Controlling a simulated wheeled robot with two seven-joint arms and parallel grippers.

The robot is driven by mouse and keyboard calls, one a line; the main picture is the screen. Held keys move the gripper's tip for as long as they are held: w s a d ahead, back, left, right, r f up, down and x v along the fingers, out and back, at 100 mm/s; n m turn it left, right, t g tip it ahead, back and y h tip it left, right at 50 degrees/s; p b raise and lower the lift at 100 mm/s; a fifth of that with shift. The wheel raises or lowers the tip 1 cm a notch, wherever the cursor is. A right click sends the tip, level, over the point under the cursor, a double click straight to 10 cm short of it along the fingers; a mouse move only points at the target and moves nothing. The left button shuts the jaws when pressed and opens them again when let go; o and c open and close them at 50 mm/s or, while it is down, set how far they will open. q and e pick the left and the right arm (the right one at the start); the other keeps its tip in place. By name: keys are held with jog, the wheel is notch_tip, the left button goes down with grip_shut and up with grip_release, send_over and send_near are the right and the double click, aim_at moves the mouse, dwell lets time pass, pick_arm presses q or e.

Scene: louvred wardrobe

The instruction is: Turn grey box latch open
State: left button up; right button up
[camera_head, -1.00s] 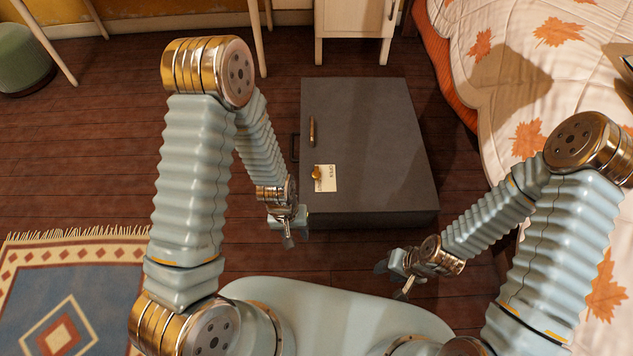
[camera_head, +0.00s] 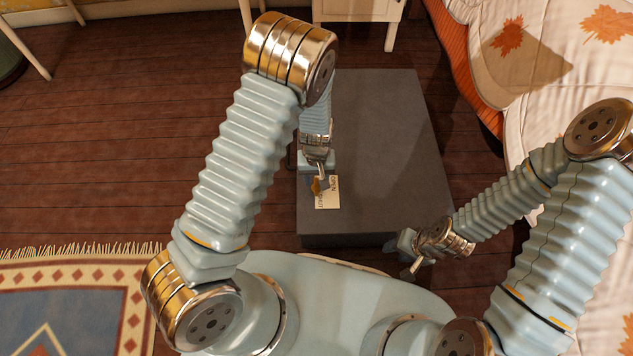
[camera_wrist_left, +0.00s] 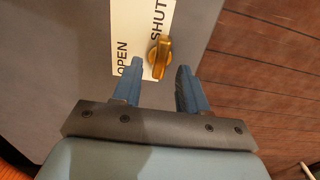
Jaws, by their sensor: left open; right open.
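The grey box (camera_head: 391,150) lies on the floor in front of me. Its latch is a small brass knob (camera_wrist_left: 160,57) beside a white label (camera_wrist_left: 137,35) reading OPEN and SHUT. In the left wrist view the knob sits by the word SHUT. My left gripper (camera_wrist_left: 161,72) is open, its two blue fingers pointing at the knob, one to each side and just short of it. In the head view my left gripper (camera_head: 319,184) is over the label and partly hides the knob. My right gripper (camera_head: 405,258) is open and empty near the box's front right corner.
A bed with a leaf-patterned quilt (camera_head: 560,75) stands at the right. A white cabinet (camera_head: 358,12) is behind the box. A patterned rug (camera_head: 75,300) lies at the left front. The wooden floor (camera_head: 120,150) left of the box is clear.

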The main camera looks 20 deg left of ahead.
pick_arm(q)
jog(key=shift+f, duration=1)
jog(key=shift+c, duration=0.3)
grip_shut()
